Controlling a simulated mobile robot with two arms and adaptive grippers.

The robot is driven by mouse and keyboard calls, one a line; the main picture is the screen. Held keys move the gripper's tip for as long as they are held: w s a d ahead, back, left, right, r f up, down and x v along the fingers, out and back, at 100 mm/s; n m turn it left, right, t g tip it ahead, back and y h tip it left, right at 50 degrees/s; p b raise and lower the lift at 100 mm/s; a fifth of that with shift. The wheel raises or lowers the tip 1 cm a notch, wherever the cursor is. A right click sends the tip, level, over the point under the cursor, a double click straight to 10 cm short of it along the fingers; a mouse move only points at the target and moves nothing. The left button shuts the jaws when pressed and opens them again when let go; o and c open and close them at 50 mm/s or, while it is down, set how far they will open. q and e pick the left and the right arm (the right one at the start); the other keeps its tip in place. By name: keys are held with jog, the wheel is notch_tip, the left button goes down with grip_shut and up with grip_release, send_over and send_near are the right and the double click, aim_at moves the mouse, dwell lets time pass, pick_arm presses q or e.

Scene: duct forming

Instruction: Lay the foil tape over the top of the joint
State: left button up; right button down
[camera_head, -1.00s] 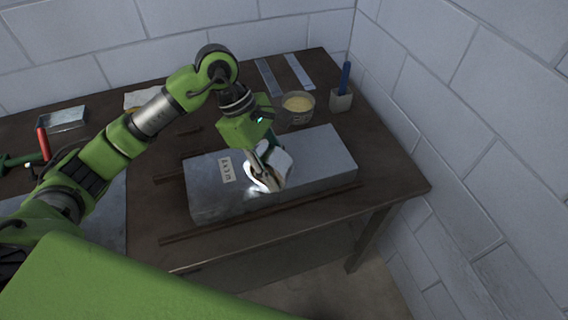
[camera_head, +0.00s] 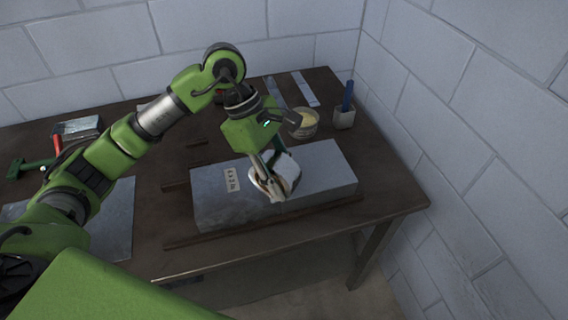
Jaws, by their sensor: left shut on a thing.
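A long grey metal duct (camera_head: 325,175) lies on the dark workbench, with a pale marked label (camera_head: 232,180) on its left part. My left gripper (camera_head: 270,192) reaches down from above over the middle of the duct. It is shut on a whitish, silvery roll, which looks like the foil tape (camera_head: 290,171), low at the duct's top and front edge. I cannot tell whether the roll touches the duct. The gripper and roll hide most of the duct's middle, where the joint seems to be. My right gripper is not in view.
Behind the duct on the workbench (camera_head: 385,195) stand a tub of yellowish stuff (camera_head: 304,124), a blue-handled tool in a holder (camera_head: 345,112) and flat metal strips (camera_head: 305,88). Thin dark bars lie around the duct. A red-handled tool (camera_head: 57,146) lies left. Block walls close the back and right.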

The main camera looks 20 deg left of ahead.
aim_at(279, 162)
pick_arm(q)
jog(key=shift+r+p, duration=0.65)
jog(key=shift+r, duration=1.1)
